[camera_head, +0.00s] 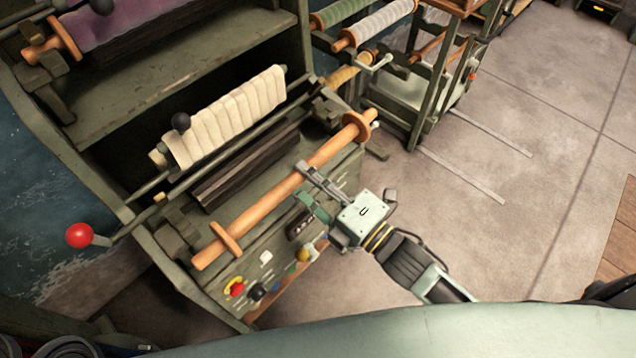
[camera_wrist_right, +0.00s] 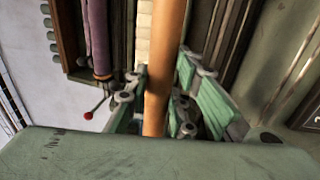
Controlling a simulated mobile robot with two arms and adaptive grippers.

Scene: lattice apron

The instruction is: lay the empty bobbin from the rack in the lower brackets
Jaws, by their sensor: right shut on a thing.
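The empty bobbin (camera_head: 270,203) is a bare orange-brown wooden rod with a round flange near each end. My right gripper (camera_head: 312,190) is shut around its middle and holds it slanting in front of the machine. In the right wrist view the bobbin (camera_wrist_right: 163,62) runs up between the green fingers of my gripper (camera_wrist_right: 160,108). A lower bracket (camera_head: 180,232) shows at the machine's left, and the other (camera_head: 328,108) at its right. The bobbin looks apart from both; its height over them is hard to judge. My left gripper is out of view.
A cream cloth roll (camera_head: 232,115) lies behind the dark slotted bar (camera_head: 245,172). A red-knobbed lever (camera_head: 80,235) sticks out at left. A red button (camera_head: 236,289) is on the front panel. A rack (camera_head: 402,85) with several bobbins stands behind. The floor at right is clear.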

